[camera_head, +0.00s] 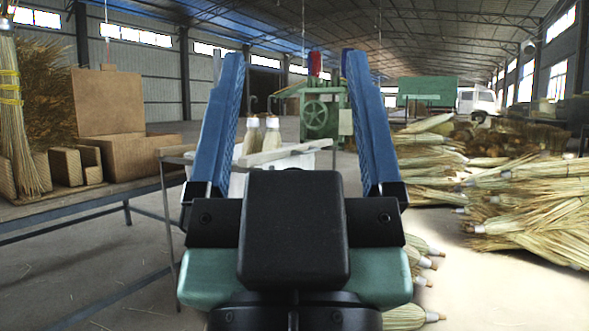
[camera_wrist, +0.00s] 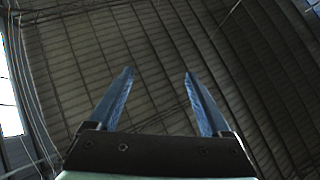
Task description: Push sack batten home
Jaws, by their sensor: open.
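My gripper (camera_head: 295,62) is open and empty, its two blue fingers raised and wide apart in the head view. In the wrist view my gripper (camera_wrist: 158,72) points up at the roof with nothing between the fingers. A pale wooden batten (camera_head: 288,151) lies slanted across the top of a white sack or bin (camera_head: 238,182), beyond and between the fingers. My gripper's body hides much of the white sack and what is below it. I cannot tell how the batten's ends are seated. The gripper is apart from the batten.
Brooms (camera_head: 272,135) stand upright by the batten. A table (camera_head: 90,205) with cardboard boxes (camera_head: 108,103) is at the left. A green machine (camera_head: 322,112) with a handwheel stands behind. Broom bundles (camera_head: 530,200) pile up at the right. Some floor at the lower right is clear.

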